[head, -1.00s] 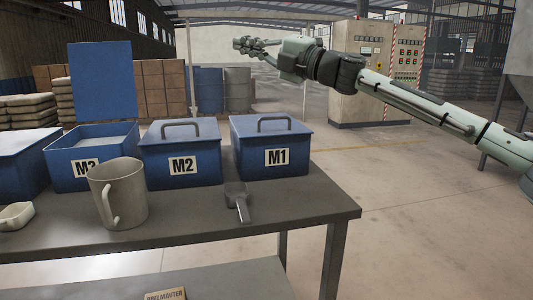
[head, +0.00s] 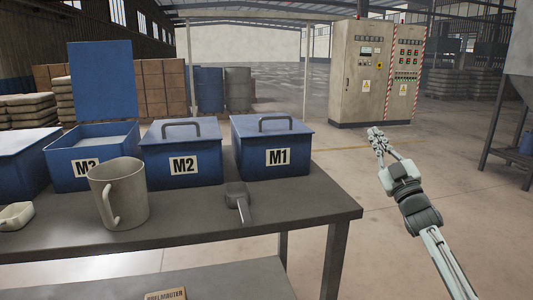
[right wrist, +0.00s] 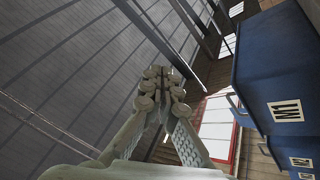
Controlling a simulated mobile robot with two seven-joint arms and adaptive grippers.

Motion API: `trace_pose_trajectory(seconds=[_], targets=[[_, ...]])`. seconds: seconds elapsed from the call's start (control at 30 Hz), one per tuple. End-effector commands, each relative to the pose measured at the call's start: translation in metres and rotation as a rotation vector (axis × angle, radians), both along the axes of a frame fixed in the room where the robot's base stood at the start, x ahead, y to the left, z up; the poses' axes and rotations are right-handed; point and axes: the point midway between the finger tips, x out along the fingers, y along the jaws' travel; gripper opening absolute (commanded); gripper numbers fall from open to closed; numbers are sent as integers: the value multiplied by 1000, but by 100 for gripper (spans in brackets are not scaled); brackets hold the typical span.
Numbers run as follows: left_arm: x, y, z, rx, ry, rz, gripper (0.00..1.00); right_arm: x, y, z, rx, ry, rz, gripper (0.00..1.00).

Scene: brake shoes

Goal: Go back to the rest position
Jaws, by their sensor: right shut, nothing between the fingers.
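My right gripper (head: 377,138) is to the right of the table, in the air, clear of the bins. It is shut and empty; its closed fingers also show in the right wrist view (right wrist: 163,85). My right arm comes in from the lower right in the head view. The blue bin M1 (head: 255,160) is the nearest bin, to the left of the gripper, and it shows at the right of the right wrist view (right wrist: 275,65). My left gripper is not in view.
The dark table (head: 190,228) carries lidded bin M2 (head: 163,167), open bin M3 (head: 75,165), a grey jug (head: 125,190), a scoop (head: 238,200) and a white scoop (head: 15,216) at the left. A control cabinet (head: 350,90) stands behind. Floor right of the table is free.

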Motion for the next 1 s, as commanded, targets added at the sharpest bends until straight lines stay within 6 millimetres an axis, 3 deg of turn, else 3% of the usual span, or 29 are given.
trace_pose_trajectory(seconds=[0.03, 0.17, 0.3, 0.47, 0.73, 1.0], targets=[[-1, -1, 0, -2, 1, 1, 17, -4, -17, -16, 21, 19, -25, 0], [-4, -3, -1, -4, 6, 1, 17, 20, -40, -47, 76, 199, -125, 0], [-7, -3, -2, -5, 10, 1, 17, 32, -68, -94, 138, 406, -232, 0], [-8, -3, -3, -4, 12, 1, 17, 31, -94, -153, 204, 654, -347, 0], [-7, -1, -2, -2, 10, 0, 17, -7, -120, -246, 292, 1062, -510, 0], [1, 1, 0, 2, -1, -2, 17, -67, -96, -358, 270, 1223, -507, 0]])
